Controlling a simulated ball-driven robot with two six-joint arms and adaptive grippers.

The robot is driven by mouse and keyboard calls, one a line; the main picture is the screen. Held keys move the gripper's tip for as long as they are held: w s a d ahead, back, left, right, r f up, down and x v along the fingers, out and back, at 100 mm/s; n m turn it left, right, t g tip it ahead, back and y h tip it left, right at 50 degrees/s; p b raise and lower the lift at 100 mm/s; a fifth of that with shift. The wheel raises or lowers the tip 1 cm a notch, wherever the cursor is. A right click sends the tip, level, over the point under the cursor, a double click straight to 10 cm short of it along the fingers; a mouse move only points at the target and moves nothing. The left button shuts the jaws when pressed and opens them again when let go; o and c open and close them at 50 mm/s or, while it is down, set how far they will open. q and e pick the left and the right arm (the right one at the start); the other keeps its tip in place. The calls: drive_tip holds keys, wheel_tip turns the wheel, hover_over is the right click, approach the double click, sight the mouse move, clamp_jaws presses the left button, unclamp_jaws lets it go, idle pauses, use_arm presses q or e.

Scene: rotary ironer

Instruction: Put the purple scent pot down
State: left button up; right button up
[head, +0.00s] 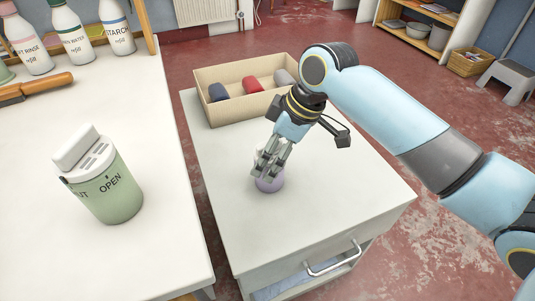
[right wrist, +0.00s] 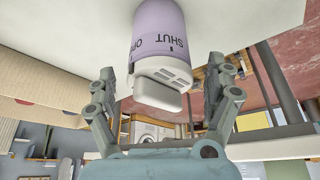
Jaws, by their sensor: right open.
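The purple scent pot (head: 270,184) stands upright on the white top of the drawer cabinet (head: 345,195), partly hidden by my right gripper (head: 266,165) in the head view. In the right wrist view the pot (right wrist: 160,35) appears upside down, with a white slotted lid and the word SHUT on its side. The fingers of my right gripper (right wrist: 161,75) are spread, one on each side of the lid, with gaps showing between them and it. My left gripper is not in view.
A cardboard box (head: 212,113) with blue, red and grey rolls stands behind the pot. On the white table (head: 165,150) at the left are a green pot (head: 112,190) marked OPEN, several bottles (head: 72,35) and a wooden-handled tool (head: 40,87). The cabinet's front right is clear.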

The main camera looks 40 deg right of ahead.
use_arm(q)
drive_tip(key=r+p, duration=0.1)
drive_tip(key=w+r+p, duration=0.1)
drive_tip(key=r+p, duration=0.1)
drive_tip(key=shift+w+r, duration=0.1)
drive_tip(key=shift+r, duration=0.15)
use_arm(e)
drive_tip(key=v, duration=0.9)
drive_tip(key=shift+r, duration=0.3)
drive_tip(key=shift+s+d, duration=0.1)
drive_tip(key=shift+s, duration=0.05)
